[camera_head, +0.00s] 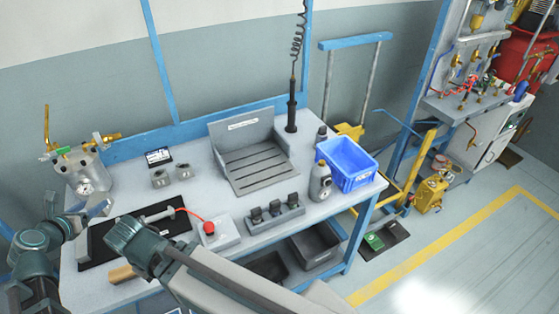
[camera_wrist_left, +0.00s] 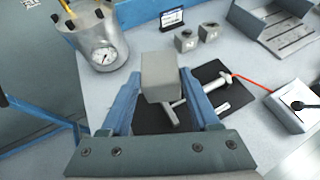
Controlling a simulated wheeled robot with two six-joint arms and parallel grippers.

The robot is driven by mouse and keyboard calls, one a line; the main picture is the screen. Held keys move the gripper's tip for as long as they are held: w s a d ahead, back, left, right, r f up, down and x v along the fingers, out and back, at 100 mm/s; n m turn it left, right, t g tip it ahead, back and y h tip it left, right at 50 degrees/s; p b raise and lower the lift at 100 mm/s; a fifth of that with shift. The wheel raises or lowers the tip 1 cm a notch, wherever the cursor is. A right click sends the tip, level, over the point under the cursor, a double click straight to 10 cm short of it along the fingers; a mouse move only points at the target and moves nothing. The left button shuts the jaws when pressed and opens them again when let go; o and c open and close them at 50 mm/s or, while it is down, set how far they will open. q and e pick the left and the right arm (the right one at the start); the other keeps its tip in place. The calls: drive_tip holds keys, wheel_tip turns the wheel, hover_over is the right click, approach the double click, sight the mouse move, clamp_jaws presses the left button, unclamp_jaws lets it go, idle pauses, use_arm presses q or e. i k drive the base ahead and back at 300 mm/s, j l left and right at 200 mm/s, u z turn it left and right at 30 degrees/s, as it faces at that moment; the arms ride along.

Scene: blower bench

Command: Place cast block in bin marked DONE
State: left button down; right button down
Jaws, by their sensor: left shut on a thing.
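My left gripper (camera_head: 98,207) is over the left end of the bench, above the black mat. In the left wrist view its blue fingers (camera_wrist_left: 160,98) are shut on a grey cast block (camera_wrist_left: 161,75), which is held up near the fingertips. I cannot clearly make out the block in the head view. A blue open bin (camera_head: 347,166) with a white label stands at the right end of the bench, far from the left gripper. The label is too small to read. My right arm crosses the lower part of the head view, but its gripper does not show.
A gauge pot (camera_head: 88,178) stands at back left. Two small grey blocks (camera_head: 171,175) sit near a grey slotted fixture (camera_head: 252,160).

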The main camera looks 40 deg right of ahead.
sight(344, 169)
drive_tip(key=k+l+z, duration=0.1)
drive_tip(key=l, duration=0.5)
drive_tip(key=k+l+z, duration=0.1)
drive_tip(key=l, duration=0.5)
drive_tip(key=k+l+z, duration=0.15)
drive_tip(key=l, duration=0.45)
drive_tip(key=k+l+z, duration=0.1)
drive_tip(key=l, duration=0.55)
drive_tip(key=k+l+z, duration=0.1)
drive_tip(key=l, duration=0.5)
drive_tip(key=k, duration=0.05)
